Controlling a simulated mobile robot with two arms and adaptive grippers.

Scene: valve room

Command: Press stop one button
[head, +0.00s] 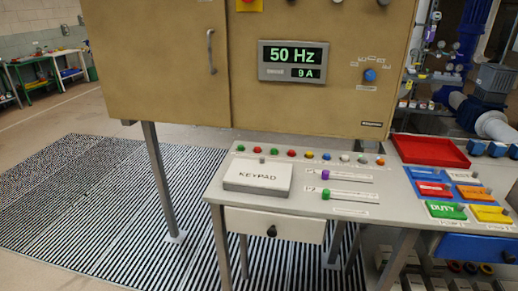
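A row of small coloured buttons (308,155) runs along the back of the console desk (380,207), below the cabinet. From the left, a green button (241,147), a red button (257,149), a green button (274,151) and a second red button (291,153) sit in line. Orange, blue and pale ones follow to the right. Their labels are too small to read, so I cannot tell which one is stop one. Neither of my grippers shows in the head view.
A tan cabinet (178,55) with a display (292,62) reading 50 Hz stands above the desk. A keypad box (258,177), purple slider (325,175), green slider (326,194), red tray (430,151) and coloured blocks (446,210) occupy the desk. Striped matting (100,200) lies left.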

